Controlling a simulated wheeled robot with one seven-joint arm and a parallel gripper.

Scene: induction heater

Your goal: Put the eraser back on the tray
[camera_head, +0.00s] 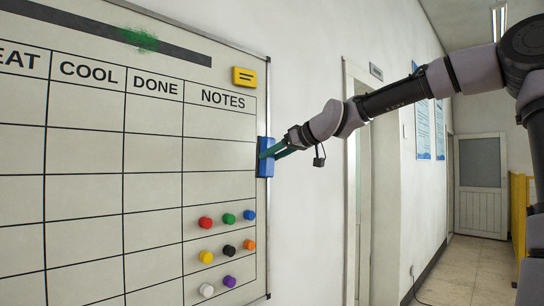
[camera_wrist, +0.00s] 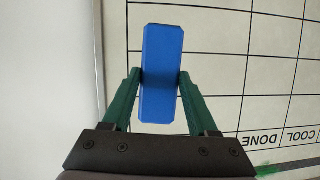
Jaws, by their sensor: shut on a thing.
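A blue eraser (camera_head: 265,157) stands on end near the right edge of the whiteboard (camera_head: 150,150) in the head view. My gripper (camera_head: 273,153) is shut on it from the right. In the wrist view the blue eraser (camera_wrist: 161,100) sits between the two green fingers of my gripper (camera_wrist: 161,78), which touch its long sides. The board lies behind the eraser; I cannot tell if the eraser touches it. No tray can be made out in either view.
Several coloured magnets (camera_head: 228,219) are on the board's lower right. A yellow note block (camera_head: 244,77) is at its upper right and a green smudge (camera_head: 139,39) near its top. A doorway (camera_head: 358,180) and a far door (camera_head: 481,187) are to the right.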

